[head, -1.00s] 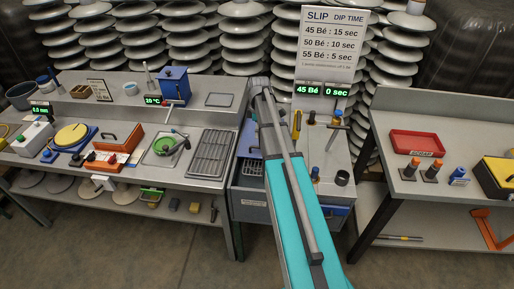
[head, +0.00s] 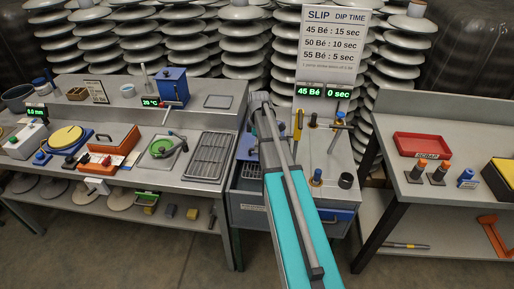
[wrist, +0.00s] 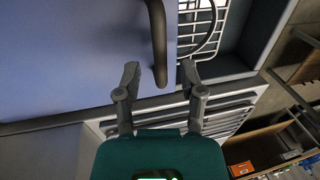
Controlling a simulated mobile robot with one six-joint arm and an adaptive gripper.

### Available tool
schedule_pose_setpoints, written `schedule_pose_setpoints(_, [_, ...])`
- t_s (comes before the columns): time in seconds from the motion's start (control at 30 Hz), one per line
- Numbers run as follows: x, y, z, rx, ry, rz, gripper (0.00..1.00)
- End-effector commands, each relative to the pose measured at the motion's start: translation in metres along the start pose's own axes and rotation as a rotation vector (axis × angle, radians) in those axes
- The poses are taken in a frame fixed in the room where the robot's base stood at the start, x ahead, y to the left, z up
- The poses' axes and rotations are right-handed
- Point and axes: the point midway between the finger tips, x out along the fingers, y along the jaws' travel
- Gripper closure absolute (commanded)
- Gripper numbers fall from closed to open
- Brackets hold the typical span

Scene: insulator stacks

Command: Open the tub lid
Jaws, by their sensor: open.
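The tub lid (wrist: 75,60) is a flat blue panel filling the left of the wrist view, with a dark bar handle (wrist: 158,40) near its right edge. My gripper (wrist: 159,75) is open. Its two fingertips lie on either side of the handle's near end in the picture; I cannot tell how far above it they are. Right of the lid, the grey tub (wrist: 232,65) is uncovered and shows a white wire basket (wrist: 203,30). In the head view, the lid (head: 246,146) is mostly hidden by my arm, and the gripper is hidden.
A slatted grey rack (wrist: 228,112) lies beside the tub; the draining rack (head: 209,156) also shows in the head view. A yellow-handled tool (head: 298,123) and a black ring (head: 346,181) stand right of my arm. A red tray (head: 422,145) sits on the right table.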

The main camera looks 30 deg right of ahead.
Motion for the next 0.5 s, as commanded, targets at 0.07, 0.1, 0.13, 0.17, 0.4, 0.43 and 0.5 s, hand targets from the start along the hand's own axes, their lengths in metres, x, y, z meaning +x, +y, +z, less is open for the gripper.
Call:
schedule_pose_setpoints(0.07, [0.0,-0.0001,-0.0001,0.0,0.0,0.0,0.49])
schedule_pose_setpoints(0.1, [-0.0001,-0.0001,-0.0001,0.0,0.0,0.0,0.49])
schedule_pose_setpoints(0.13, [-0.0001,-0.0001,-0.0001,0.0,0.0,0.0,0.49])
schedule_pose_setpoints(0.17, [-0.0002,-0.0001,-0.0001,0.0,0.0,0.0,0.49])
schedule_pose_setpoints(0.4, [-0.0001,0.0,0.0,0.0,0.0,0.0,0.8])
schedule_pose_setpoints(0.43, [-0.0001,0.0,0.0,0.0,0.0,0.0,0.86])
schedule_pose_setpoints(0.5, [-0.0001,0.0,0.0,0.0,0.0,0.0,0.99])
